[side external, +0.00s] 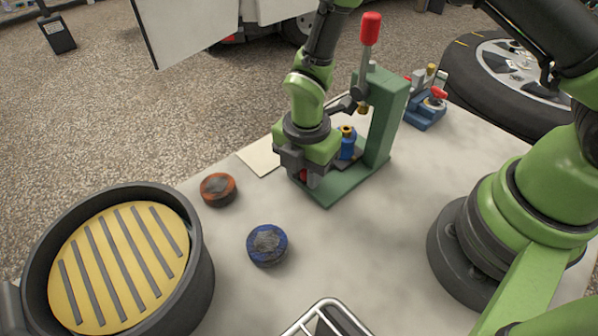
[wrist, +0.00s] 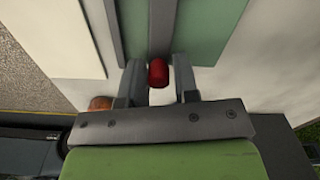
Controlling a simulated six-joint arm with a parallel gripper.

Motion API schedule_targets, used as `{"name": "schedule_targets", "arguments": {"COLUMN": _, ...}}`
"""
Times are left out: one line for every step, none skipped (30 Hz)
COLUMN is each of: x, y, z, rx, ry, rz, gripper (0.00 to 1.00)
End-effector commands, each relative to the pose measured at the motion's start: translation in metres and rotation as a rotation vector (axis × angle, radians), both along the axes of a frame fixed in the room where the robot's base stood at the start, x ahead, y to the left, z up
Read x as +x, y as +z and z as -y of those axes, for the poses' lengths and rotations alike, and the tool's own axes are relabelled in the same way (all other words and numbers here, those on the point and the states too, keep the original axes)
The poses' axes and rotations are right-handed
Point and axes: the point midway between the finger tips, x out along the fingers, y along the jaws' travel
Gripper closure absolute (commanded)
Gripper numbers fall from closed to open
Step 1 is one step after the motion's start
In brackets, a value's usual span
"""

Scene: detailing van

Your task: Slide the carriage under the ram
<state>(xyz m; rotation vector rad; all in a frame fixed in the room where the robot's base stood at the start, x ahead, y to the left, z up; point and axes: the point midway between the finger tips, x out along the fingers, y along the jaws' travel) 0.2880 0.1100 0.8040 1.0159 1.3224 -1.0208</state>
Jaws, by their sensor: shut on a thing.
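A green bench press stands on the table, with an upright column (side external: 388,115) and a flat green base (side external: 335,192). A lever with a red grip (side external: 370,30) points up. The ram (side external: 363,107), brass-coloured at its tip, hangs from the head. A blue piece with a brass top (side external: 347,142) stands over the base, behind my gripper and left of the column; the carriage under it is mostly hidden. My gripper (side external: 305,178) points down at the base's front end, shut on a red knob (wrist: 158,72). In the wrist view, a grey strip (wrist: 162,25) runs between green base parts.
A blue pad (side external: 267,244) and an orange-brown pad (side external: 218,189) lie left of the press. A round tub with a yellow slatted insert (side external: 120,262) is at lower left. A wire rack (side external: 325,318) is at the front. A blue fixture (side external: 425,112) stands behind the press.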

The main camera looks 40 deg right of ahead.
Motion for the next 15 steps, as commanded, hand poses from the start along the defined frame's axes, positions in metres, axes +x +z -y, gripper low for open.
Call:
{"name": "schedule_targets", "arguments": {"x": 0.0031, "y": 0.0011, "z": -0.0012, "rx": 0.004, "ry": 0.016, "rz": 0.014, "gripper": 1.00}}
{"name": "schedule_targets", "arguments": {"x": 0.0032, "y": 0.0011, "z": -0.0013, "rx": 0.004, "ry": 0.016, "rz": 0.014, "gripper": 1.00}}
{"name": "schedule_targets", "arguments": {"x": 0.0033, "y": 0.0012, "z": -0.0014, "rx": 0.004, "ry": 0.017, "rz": 0.014, "gripper": 0.67}}
{"name": "schedule_targets", "arguments": {"x": 0.0033, "y": 0.0012, "z": -0.0014, "rx": 0.003, "ry": 0.016, "rz": 0.014, "gripper": 0.60}}
{"name": "schedule_targets", "arguments": {"x": 0.0031, "y": 0.0012, "z": -0.0014, "rx": 0.003, "ry": 0.015, "rz": 0.013, "gripper": 0.54}}
{"name": "schedule_targets", "arguments": {"x": 0.0029, "y": 0.0011, "z": -0.0014, "rx": 0.003, "ry": 0.014, "rz": 0.012, "gripper": 0.54}}
{"name": "schedule_targets", "arguments": {"x": 0.0027, "y": 0.0010, "z": -0.0013, "rx": 0.003, "ry": 0.013, "rz": 0.011, "gripper": 0.54}}
{"name": "schedule_targets", "arguments": {"x": 0.0025, "y": 0.0009, "z": -0.0013, "rx": 0.003, "ry": 0.012, "rz": 0.010, "gripper": 0.54}}
{"name": "schedule_targets", "arguments": {"x": 0.0023, "y": 0.0008, "z": -0.0012, "rx": 0.002, "ry": 0.011, "rz": 0.009, "gripper": 0.54}}
{"name": "schedule_targets", "arguments": {"x": 0.0021, "y": 0.0008, "z": -0.0012, "rx": 0.002, "ry": 0.011, "rz": 0.009, "gripper": 0.54}}
{"name": "schedule_targets", "arguments": {"x": 0.0019, "y": 0.0007, "z": -0.0011, "rx": 0.002, "ry": 0.010, "rz": 0.008, "gripper": 0.54}}
{"name": "schedule_targets", "arguments": {"x": 0.0018, "y": 0.0007, "z": -0.0011, "rx": 0.002, "ry": 0.009, "rz": 0.008, "gripper": 0.54}}
{"name": "schedule_targets", "arguments": {"x": 0.0017, "y": 0.0006, "z": -0.0011, "rx": 0.002, "ry": 0.009, "rz": 0.007, "gripper": 0.54}}
{"name": "schedule_targets", "arguments": {"x": 0.0016, "y": 0.0006, "z": -0.0010, "rx": 0.002, "ry": 0.008, "rz": 0.007, "gripper": 0.54}}
{"name": "schedule_targets", "arguments": {"x": 0.0014, "y": 0.0006, "z": -0.0010, "rx": 0.002, "ry": 0.008, "rz": 0.006, "gripper": 0.54}}
